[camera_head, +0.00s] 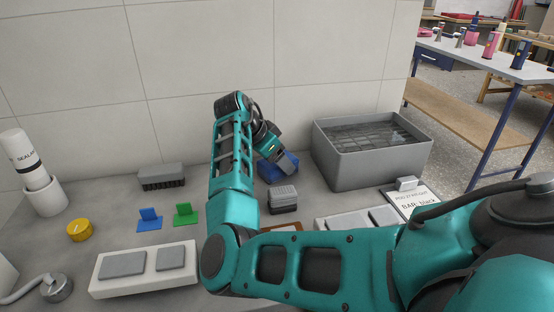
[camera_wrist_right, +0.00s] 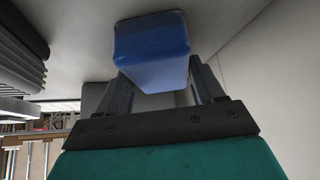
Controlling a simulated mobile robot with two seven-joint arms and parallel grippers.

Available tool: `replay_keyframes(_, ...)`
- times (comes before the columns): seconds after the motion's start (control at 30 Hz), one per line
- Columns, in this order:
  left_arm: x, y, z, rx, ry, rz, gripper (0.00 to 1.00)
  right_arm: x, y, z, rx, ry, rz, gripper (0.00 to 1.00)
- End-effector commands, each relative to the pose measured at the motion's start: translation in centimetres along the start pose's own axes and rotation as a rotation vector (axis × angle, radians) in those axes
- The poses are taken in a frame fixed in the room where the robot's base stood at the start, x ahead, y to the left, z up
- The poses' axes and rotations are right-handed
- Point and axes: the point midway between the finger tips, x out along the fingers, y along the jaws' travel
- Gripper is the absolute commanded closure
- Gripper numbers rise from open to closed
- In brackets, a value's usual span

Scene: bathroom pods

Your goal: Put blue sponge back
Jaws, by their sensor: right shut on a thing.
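The blue sponge (camera_head: 291,161) is at the back of the grey counter, near the tiled wall and left of the grey bin. My right gripper (camera_head: 283,162) is shut on it, and the fingers hide part of it. In the right wrist view the sponge (camera_wrist_right: 151,48) sits between the two fingers of the gripper (camera_wrist_right: 152,82). Whether the sponge touches the counter I cannot tell. My left gripper is in neither view.
A grey bin (camera_head: 373,166) stands right of the sponge. A ridged grey block (camera_head: 283,198) lies just in front. A dark brush (camera_head: 162,176), blue (camera_head: 149,219) and green (camera_head: 186,214) pieces, a yellow disc (camera_head: 79,231) and a white tray (camera_head: 143,287) lie left.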

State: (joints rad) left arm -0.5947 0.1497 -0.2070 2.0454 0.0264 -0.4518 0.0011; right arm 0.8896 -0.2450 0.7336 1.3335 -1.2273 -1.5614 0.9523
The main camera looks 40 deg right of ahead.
Motion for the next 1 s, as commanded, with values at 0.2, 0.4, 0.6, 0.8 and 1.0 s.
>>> replay_keyframes(0.2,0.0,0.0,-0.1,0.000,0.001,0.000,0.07,0.0,0.0,0.1,-0.001,-0.002,0.001,0.14)
replay_keyframes(0.4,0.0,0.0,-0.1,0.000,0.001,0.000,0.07,0.0,0.0,0.0,-0.001,-0.001,0.001,0.07)
replay_keyframes(0.6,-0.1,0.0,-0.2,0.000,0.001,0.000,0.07,-0.7,0.0,0.0,-0.001,-0.002,0.000,0.07)
replay_keyframes(0.8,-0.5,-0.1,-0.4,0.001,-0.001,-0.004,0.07,-4.2,-0.1,-0.1,-0.001,-0.001,-0.003,0.07)
replay_keyframes(1.0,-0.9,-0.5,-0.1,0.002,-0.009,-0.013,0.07,-8.5,-0.1,-0.1,-0.001,-0.001,-0.002,0.07)
